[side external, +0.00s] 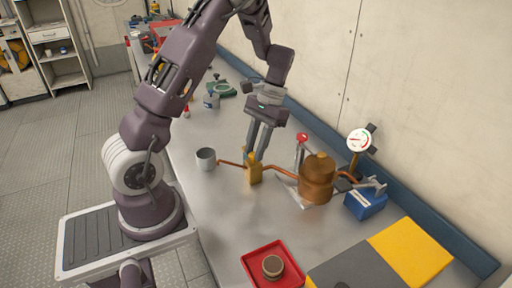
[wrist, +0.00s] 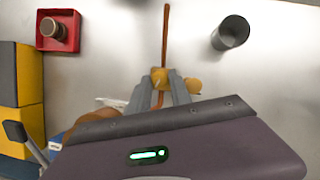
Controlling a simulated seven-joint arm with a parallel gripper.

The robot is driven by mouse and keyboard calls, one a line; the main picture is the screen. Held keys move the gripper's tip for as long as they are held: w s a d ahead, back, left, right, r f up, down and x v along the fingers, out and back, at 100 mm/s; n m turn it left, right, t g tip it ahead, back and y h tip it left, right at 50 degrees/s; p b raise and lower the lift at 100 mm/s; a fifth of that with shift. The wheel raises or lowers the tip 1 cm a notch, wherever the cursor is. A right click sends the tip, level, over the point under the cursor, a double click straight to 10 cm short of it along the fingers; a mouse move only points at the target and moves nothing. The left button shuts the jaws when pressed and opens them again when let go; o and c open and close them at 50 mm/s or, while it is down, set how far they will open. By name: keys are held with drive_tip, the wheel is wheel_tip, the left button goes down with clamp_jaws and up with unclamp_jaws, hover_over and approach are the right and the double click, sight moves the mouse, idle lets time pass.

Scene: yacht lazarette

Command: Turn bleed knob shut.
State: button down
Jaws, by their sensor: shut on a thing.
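A brass bleed valve (side external: 254,175) stands on the bench, in line with a thin copper pipe. My gripper (side external: 257,156) points down onto its top, and its fingers are shut on the bleed knob there. In the wrist view, my fingertips (wrist: 164,86) close on the brass-coloured bleed knob (wrist: 159,75). The fingers hide much of it, so its turn angle cannot be told. A rounded brass part (wrist: 192,84) shows just right of the fingers.
A grey cup (side external: 206,158) stands at the pipe's open end. A copper vessel (side external: 317,180), a red-topped lever (side external: 302,138), a dial gauge (side external: 359,140) and a blue block (side external: 365,205) stand to the right. A red tray (side external: 251,265) with a round jar (side external: 273,266) sits in front.

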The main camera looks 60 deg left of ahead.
drive_tip(key=n, duration=0.2)
drive_tip(key=n+t+h, duration=0.1)
drive_tip(key=n, duration=0.2)
drive_tip(key=shift+s+a+h, duration=0.1)
drive_tip(key=shift+a+h, duration=0.05)
drive_tip(key=shift+h, duration=0.15)
drive_tip(key=shift+n, duration=0.3)
drive_tip(key=c, duration=1.2)
unclamp_jaws()
drive_tip(key=shift+o, duration=0.2)
drive_tip(key=shift+r, duration=0.1)
drive_tip(key=v, duration=0.7)
drive_tip(key=shift+a, duration=0.1)
